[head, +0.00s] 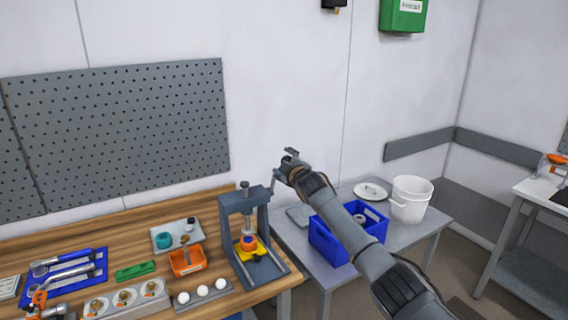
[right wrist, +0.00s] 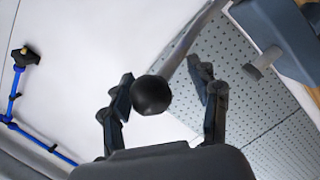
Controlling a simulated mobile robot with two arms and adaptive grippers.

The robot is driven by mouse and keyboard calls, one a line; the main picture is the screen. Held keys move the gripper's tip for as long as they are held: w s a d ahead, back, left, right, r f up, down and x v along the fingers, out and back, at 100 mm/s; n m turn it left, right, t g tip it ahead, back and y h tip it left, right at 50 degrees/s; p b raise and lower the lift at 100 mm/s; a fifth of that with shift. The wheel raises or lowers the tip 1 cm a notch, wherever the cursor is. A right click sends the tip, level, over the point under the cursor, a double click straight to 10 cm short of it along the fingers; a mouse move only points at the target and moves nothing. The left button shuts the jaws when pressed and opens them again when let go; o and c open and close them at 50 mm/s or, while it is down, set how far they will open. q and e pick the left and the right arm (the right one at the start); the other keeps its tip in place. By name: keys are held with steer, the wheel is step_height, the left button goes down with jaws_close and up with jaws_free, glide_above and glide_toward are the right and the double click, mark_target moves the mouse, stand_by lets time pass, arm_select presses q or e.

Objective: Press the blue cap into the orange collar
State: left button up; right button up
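A grey-blue arbor press (head: 262,215) stands at the right end of the wooden bench. Under its ram sits the orange collar (head: 249,244) on a yellow fixture, with a small blue part, seemingly the blue cap (head: 248,236), at its top; how deep it sits cannot be told. My right gripper (head: 290,156) is up beside the press's lever side. In the right wrist view the lever's black ball knob (right wrist: 151,95) is between my open fingers (right wrist: 168,88), nearer the left one. Its lever rod runs up and right. My left gripper is not in view.
On the bench are an orange bin (head: 187,262), a grey tray (head: 178,236), white balls in a holder (head: 202,291) and a blue tool tray (head: 68,272).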

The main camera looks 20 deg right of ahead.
steer(key=shift+s+f, duration=0.1)
steer(key=shift+s, duration=0.65)
steer(key=s+a+r, duration=0.1)
steer(key=s, duration=0.9)
steer(key=shift+s+a+r, duration=0.2)
steer(key=shift+a+r, duration=0.05)
steer(key=shift+r, duration=0.1)
